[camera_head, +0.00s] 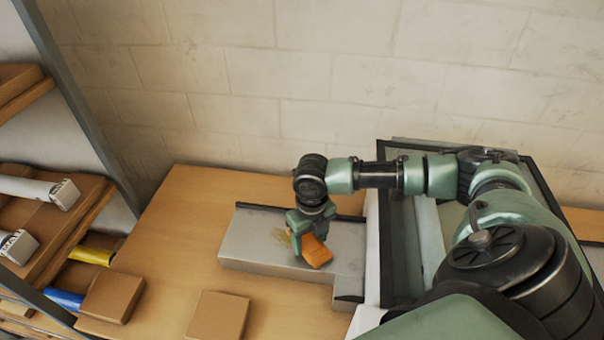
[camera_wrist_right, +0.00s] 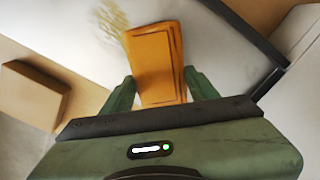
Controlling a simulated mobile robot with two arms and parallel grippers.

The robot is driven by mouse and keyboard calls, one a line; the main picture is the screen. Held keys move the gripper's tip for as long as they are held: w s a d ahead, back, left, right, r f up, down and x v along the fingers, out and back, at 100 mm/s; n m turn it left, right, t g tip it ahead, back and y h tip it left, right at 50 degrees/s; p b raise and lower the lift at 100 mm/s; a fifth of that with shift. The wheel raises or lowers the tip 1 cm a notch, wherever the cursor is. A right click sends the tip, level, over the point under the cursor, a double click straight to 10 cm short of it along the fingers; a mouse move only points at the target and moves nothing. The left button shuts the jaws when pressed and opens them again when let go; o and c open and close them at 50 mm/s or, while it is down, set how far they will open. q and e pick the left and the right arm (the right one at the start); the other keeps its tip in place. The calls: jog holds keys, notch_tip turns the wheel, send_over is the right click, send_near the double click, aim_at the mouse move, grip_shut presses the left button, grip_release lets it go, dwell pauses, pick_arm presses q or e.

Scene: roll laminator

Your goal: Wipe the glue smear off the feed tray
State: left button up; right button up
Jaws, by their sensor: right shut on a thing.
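The feed tray (camera_head: 260,230) is a grey plate on the wooden table, left of the laminator. It also shows in the right wrist view (camera_wrist_right: 215,50). A yellowish glue smear (camera_head: 281,236) marks the tray, and in the right wrist view the smear (camera_wrist_right: 112,20) lies beside the upper left of the cloth. My right gripper (camera_head: 303,240) is shut on a folded orange cloth (camera_head: 317,251) over the tray. The cloth (camera_wrist_right: 157,60) sits between the two green fingers in the wrist view. I cannot tell whether it touches the tray. My left gripper is not in view.
The laminator (camera_head: 428,240) stands right of the tray, partly hidden by my right arm. Brown boxes (camera_head: 218,316) and (camera_head: 112,296) sit at the table's front. A shelf (camera_head: 75,225) with rolls stands at left. A block wall is behind. The table left of the tray is clear.

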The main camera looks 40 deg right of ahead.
aim_at(262, 231)
jog(key=shift+s+d+f, duration=0.1)
jog(key=shift+s+d, duration=0.15)
jog(key=shift+s, duration=0.25)
jog(key=shift+f, duration=0.1)
jog(key=shift+w+a+f, duration=0.1)
jog(key=shift+w+a, duration=0.35)
jog(key=shift+w, duration=0.4)
jog(key=shift+w+a+f, duration=0.1)
jog(key=shift+w+a, duration=0.3)
jog(key=shift+w, duration=0.4)
jog(key=shift+w+a+f, duration=0.1)
jog(key=shift+w+a, duration=0.4)
jog(key=shift+w, duration=0.35)
jog(key=shift+w+a, duration=0.45)
jog(key=shift+w, duration=0.35)
jog(key=shift+w+a+b, duration=0.2)
jog(key=shift+w+a, duration=0.25)
jog(key=shift+w, duration=0.45)
jog(key=shift+w+a+b, duration=0.2)
jog(key=shift+w+a, duration=0.25)
jog(key=shift+w, duration=0.4)
jog(key=shift+w+a+b, duration=0.25)
jog(key=shift+w+a, duration=0.2)
jog(key=shift+w, duration=0.4)
jog(key=shift+w+a+b, duration=0.25)
jog(key=shift+w+a, duration=0.15)
jog(key=shift+w, duration=0.4)
jog(key=shift+w+r, duration=0.1)
jog(key=shift+r, duration=0.15)
jog(key=shift+r, duration=0.15)
